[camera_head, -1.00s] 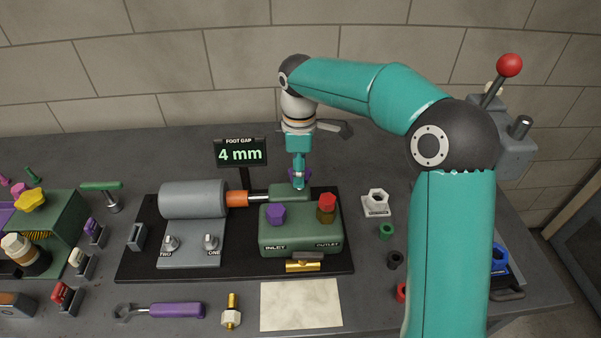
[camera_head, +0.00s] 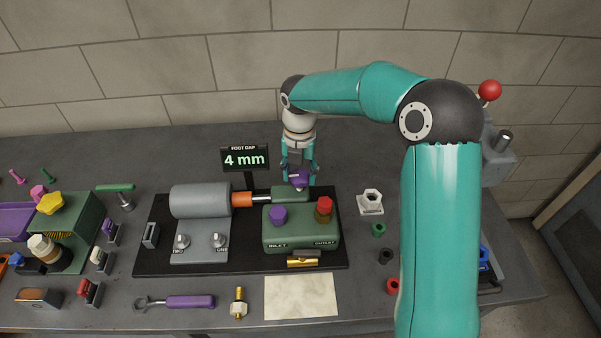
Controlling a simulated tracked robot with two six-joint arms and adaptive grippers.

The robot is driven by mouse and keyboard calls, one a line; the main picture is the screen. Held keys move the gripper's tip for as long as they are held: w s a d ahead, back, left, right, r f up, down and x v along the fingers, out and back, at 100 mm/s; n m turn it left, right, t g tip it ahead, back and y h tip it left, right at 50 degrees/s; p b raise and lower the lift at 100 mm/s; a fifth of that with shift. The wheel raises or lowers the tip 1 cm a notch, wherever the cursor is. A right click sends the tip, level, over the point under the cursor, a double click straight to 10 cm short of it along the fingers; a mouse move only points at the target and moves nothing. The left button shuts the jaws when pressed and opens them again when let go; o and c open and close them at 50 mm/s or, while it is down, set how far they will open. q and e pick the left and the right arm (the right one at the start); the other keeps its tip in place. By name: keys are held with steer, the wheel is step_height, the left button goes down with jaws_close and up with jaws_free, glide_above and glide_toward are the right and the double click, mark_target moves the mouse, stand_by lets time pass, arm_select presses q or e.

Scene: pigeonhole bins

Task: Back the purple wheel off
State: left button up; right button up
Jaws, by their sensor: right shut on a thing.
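The purple wheel (camera_head: 299,178) sits at the back of the green pump block (camera_head: 300,240), just behind the small green housing on it. My right gripper (camera_head: 299,181) reaches down from above and is shut on the purple wheel, with a finger on each side. The fingers hide part of the wheel. The foot gap display (camera_head: 245,158) behind the grey motor reads 4 mm. My left gripper is not in view.
A purple hex cap (camera_head: 278,215) sits over the inlet and a red cap (camera_head: 324,204) over the outlet. The grey motor (camera_head: 200,201) lies left of the block. A white nut holder (camera_head: 370,202) stands to the right. A purple-handled wrench (camera_head: 190,302) lies in front.

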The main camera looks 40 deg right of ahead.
mark_target(300, 176)
steer(key=o, duration=1.2)
steer(key=shift+r+p, duration=0.35)
steer(key=shift+r, duration=2.65)
step_height(300, 176, up, 12)
steer(key=shift+f, duration=0.1)
